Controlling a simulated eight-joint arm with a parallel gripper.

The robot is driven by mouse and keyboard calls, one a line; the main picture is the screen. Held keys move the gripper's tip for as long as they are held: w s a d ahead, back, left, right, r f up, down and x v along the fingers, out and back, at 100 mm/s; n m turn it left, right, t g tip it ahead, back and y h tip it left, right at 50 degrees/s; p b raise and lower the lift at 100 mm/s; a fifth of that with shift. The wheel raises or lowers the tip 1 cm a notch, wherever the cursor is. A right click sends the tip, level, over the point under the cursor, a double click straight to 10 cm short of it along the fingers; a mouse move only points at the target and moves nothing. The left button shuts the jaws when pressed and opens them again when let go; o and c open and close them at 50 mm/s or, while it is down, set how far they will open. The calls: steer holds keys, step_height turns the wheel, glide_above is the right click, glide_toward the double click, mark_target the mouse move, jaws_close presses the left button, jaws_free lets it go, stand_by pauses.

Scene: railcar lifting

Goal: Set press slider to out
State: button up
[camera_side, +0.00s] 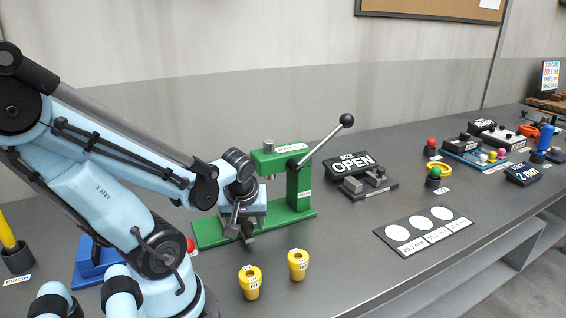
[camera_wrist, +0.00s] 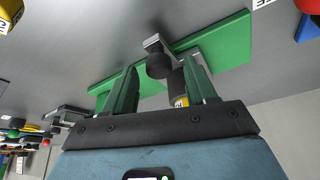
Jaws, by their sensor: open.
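The green press (camera_side: 299,185) stands on the bench with its long lever raised to the upper right, ending in a black ball. Its flat green base also shows in the wrist view (camera_wrist: 228,47). The press slider (camera_wrist: 152,43) shows there as a grey metal piece with a dark round knob (camera_wrist: 160,65) on the base. My gripper (camera_side: 240,225) is low over the left front of the press base. In the wrist view its fingers (camera_wrist: 164,75) are open, one on each side of the knob. Contact cannot be told. A part with a yellow band (camera_wrist: 181,101) sits between the fingers, partly hidden.
Two yellow cups (camera_side: 249,282) (camera_side: 298,264) stand in front of the press. A dark card with three white circles (camera_side: 422,231) lies farther right. Bench space between is clear.

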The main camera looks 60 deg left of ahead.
steer(key=v, duration=0.7)
stand_by(0.5)
steer(key=shift+r, duration=0.15)
steer(key=w+a+r+n+g+h, duration=0.1)
steer(key=a+r+n+g+h, duration=0.25)
steer(key=n, duration=1.15)
steer(key=shift+t+h, duration=0.35)
steer(key=shift+t, duration=0.5)
steer(key=shift+d+f, duration=0.1)
steer(key=shift+f, duration=5.05)
steer(key=shift+c, duration=0.5)
jaws_close()
